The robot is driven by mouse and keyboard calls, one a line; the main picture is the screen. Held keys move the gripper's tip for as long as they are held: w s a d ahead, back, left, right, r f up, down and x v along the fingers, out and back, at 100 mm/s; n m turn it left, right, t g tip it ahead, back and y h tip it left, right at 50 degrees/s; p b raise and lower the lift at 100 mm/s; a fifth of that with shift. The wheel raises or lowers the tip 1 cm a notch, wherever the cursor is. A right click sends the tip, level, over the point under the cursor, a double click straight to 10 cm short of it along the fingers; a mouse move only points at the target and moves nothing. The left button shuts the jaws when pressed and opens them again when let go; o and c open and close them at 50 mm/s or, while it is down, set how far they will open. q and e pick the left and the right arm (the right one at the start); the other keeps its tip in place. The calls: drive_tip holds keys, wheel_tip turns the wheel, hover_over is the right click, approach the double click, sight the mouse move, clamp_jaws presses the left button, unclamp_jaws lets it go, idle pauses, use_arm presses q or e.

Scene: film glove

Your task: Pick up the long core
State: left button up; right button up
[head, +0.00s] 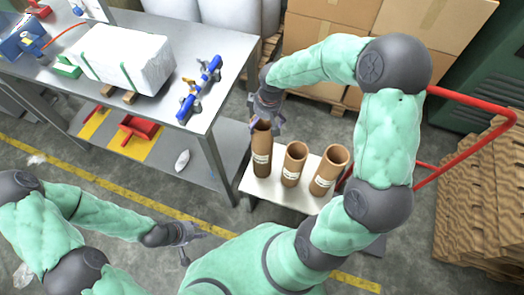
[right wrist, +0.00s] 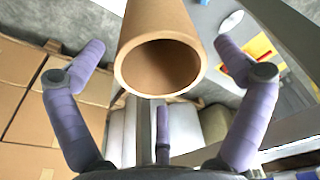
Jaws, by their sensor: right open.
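Three brown cardboard cores with white labels stand upright on a small white table. The leftmost core (head: 262,158) looks the longest; the middle core (head: 294,165) looks shorter, and the right core (head: 328,172) is wider. My right gripper (head: 266,118) is open at the top of the leftmost core. In the right wrist view the core (right wrist: 158,45) has its round open end towards the camera, between the spread purple fingers of my right gripper (right wrist: 162,58), with gaps on both sides. My left gripper (head: 192,246) is low at the left, empty, its fingers apart.
The small white table (head: 258,190) stands beside a steel workbench (head: 225,70) with a white wrapped block (head: 125,58) and a blue tool (head: 200,88). Cardboard boxes (head: 435,35) are stacked behind. A red rail (head: 475,105) is at the right.

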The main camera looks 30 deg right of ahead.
sight(262, 140)
drive_tip(key=f, duration=0.2)
drive_tip(key=f+b, duration=0.2)
drive_tip(key=f, duration=0.1)
drive_tip(key=shift+w+a+f, duration=0.15)
drive_tip(key=shift+w+f, duration=0.15)
drive_tip(key=shift+w, duration=0.1)
drive_tip(key=c, duration=1.4)
drive_tip(key=shift+r, duration=0.1)
drive_tip(key=shift+c, duration=0.2)
